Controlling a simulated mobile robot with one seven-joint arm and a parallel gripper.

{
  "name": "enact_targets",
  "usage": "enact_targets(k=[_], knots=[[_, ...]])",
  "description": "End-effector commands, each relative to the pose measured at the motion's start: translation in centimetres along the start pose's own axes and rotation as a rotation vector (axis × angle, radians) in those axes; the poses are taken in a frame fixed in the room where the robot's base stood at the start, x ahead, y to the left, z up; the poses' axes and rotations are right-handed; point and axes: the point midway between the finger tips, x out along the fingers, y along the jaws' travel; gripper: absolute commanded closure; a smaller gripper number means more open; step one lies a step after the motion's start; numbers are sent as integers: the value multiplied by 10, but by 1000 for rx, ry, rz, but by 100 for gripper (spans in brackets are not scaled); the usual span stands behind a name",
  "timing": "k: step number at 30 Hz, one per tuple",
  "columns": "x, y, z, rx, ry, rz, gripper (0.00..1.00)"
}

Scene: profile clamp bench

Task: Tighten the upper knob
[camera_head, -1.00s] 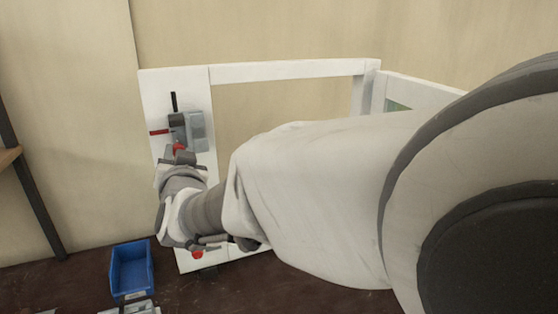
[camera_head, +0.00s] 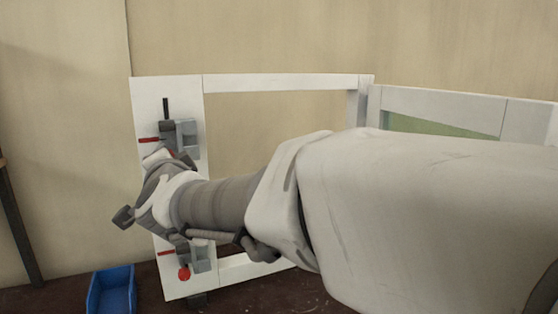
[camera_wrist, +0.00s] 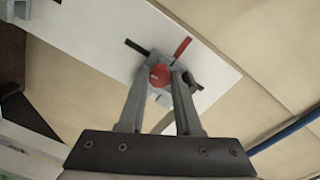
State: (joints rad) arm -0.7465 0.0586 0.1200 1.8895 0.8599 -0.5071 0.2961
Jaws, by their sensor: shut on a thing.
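The upper clamp (camera_head: 186,134) is a grey block on the white upright panel, with a black bar above and a red bar at its left. Its round red upper knob (camera_wrist: 160,75) shows plainly in the wrist view. In the head view my gripper hides nearly all of that knob. My gripper (camera_wrist: 158,80) is shut on the upper knob, one finger on each side. In the head view my gripper (camera_head: 168,156) is just below the upper clamp block. The lower clamp (camera_head: 200,258), with its own red knob (camera_head: 184,273), is partly behind my wrist.
The white frame (camera_head: 280,82) has a wide opening right of the panel, largely covered by my arm. A second white frame (camera_head: 440,103) with a greenish pane stands at the right. A blue bin (camera_head: 111,290) sits on the dark surface at lower left.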

Motion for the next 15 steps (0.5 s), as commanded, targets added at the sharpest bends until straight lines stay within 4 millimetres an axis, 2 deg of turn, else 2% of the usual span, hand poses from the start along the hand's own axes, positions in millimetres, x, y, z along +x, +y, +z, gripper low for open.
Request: enact_targets(k=[15], knots=[[0,-1,-1,32,0,-1,100]])
